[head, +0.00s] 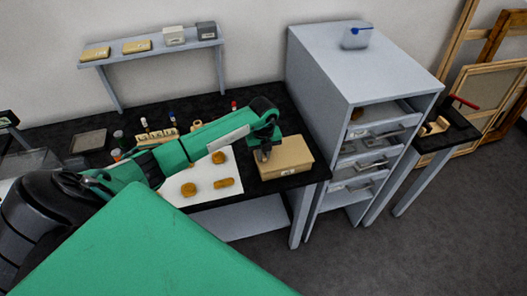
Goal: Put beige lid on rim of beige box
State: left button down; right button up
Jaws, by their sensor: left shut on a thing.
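The beige box (288,172) stands at the right end of the black worktop, with a small label on its front. A flat beige top, which looks like the beige lid (290,152), covers it. I cannot tell whether the lid rests fully on the rim or is slightly above it. My left gripper (264,155) is at the left part of the lid, pointing down, and is shut on what looks like the lid. The fingertips are small and partly hidden. My right gripper is not in view.
A white sheet (205,183) with several brown pieces lies left of the box. Small bottles stand behind my left arm. A tall grey cabinet (325,80) with open drawers stands close on the right. A wall shelf (155,49) holds several boxes.

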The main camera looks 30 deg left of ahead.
pick_arm(q)
jog(key=c, duration=1.4)
grip_release()
notch_tip(320, 180, up, 12)
jog(key=b, duration=0.5)
jog(key=shift+d, duration=0.1)
